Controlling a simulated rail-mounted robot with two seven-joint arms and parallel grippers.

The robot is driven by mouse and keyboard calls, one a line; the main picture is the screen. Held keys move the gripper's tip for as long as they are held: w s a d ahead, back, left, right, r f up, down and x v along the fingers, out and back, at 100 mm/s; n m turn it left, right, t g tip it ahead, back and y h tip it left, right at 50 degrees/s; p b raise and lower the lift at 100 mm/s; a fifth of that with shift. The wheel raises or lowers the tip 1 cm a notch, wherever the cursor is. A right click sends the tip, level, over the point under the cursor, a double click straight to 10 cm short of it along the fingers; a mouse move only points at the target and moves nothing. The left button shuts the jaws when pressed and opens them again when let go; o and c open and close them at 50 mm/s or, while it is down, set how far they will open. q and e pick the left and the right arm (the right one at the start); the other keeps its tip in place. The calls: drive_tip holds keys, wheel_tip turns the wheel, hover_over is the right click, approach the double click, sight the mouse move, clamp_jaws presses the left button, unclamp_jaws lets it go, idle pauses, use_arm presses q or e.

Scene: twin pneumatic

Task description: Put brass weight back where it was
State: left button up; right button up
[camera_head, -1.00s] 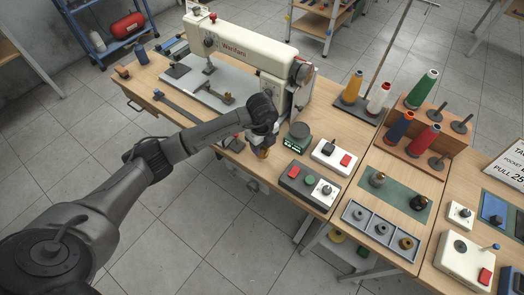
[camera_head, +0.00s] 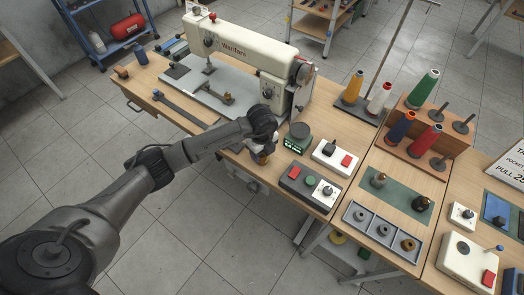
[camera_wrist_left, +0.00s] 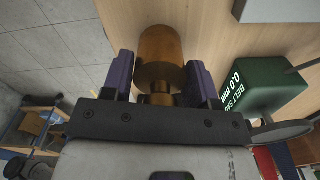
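The brass weight (camera_wrist_left: 160,58), a cylinder with a narrower neck, sits between the two fingers of my left gripper (camera_wrist_left: 160,80) in the left wrist view. In the head view the left gripper (camera_head: 262,150) points down near the front table edge, left of the green scale (camera_head: 297,138), and mostly hides the weight. Whether the weight touches the table cannot be told. The scale, with a lettered display, is also in the left wrist view (camera_wrist_left: 262,84). My right gripper is not in view.
The sewing machine (camera_head: 245,50) stands behind the gripper. A control box with a red button (camera_head: 308,182) and a white switch box (camera_head: 334,156) lie to the right. Farther right are a grey compartment tray (camera_head: 382,228), a green mat (camera_head: 396,198) and thread spools.

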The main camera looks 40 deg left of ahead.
use_arm(q)
drive_tip(key=o, duration=0.3)
drive_tip(key=shift+o, duration=0.2)
wheel_tip(320, 180, up, 11)
drive_tip(key=shift+w+f+p, duration=0.1)
drive_tip(key=shift+p, duration=1)
drive_tip(key=shift+r, duration=0.8)
